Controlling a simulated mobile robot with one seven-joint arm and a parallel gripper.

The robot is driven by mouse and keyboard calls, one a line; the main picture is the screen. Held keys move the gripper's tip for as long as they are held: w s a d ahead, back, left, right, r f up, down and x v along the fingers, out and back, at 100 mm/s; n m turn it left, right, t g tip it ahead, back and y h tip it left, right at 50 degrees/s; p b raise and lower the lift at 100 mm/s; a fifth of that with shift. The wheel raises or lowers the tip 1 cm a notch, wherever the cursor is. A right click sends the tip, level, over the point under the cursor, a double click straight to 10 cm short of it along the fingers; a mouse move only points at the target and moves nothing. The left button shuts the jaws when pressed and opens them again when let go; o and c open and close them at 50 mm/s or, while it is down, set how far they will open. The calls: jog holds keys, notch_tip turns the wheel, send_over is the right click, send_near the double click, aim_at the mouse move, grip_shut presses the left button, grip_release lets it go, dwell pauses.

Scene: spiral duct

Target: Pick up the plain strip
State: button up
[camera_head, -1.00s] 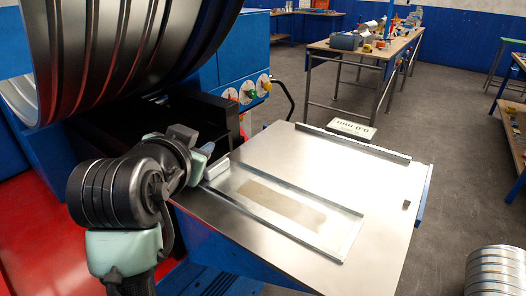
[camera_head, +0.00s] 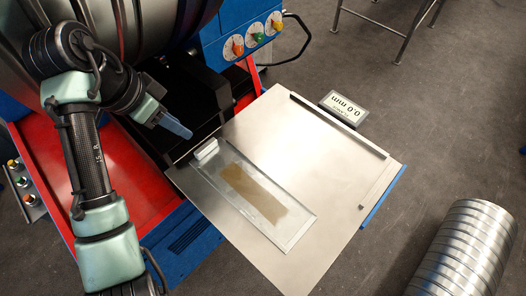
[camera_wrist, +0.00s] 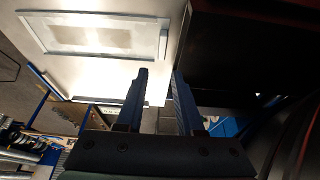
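A flat, plain tan strip (camera_head: 252,192) lies inside a shallow rectangular tray with a clear or silvery rim (camera_head: 293,237) on the metal table. I cannot tell for sure that it is the plain strip. In the wrist view, the tray (camera_wrist: 163,45) shows at the top left, with a dull patch in it. My gripper (camera_head: 181,130) is above and left of the tray in the head view, apart from it. In the wrist view my gripper (camera_wrist: 161,72) has two dark fingers with a gap between them and nothing held.
The metal table (camera_head: 300,140) has a raised bar (camera_head: 338,125) along its back and a thin light piece (camera_head: 377,186) at its right. A display (camera_head: 342,108) reads 0.0 mm. Black machine housing (camera_head: 185,95) stands close to my gripper. A ribbed duct (camera_head: 462,250) is at lower right.

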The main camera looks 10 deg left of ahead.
jog(key=b, duration=0.4)
send_over(205, 146)
jog(key=s+a, duration=0.1)
jog(key=s, duration=0.1)
jog(key=f, duration=0.6)
jog(key=shift+s+a+f, duration=0.15)
jog(key=shift+s+a, duration=0.05)
jog(key=shift+f, duration=0.25)
jog(key=p+x, duration=0.1)
jog(key=x, duration=0.3)
jog(key=shift+w+f+p, duration=0.1)
jog(key=shift+w+p, duration=0.25)
jog(key=shift+p, duration=0.05)
jog(key=shift+f, duration=0.4)
grip_shut()
jog(key=shift+w, duration=0.1)
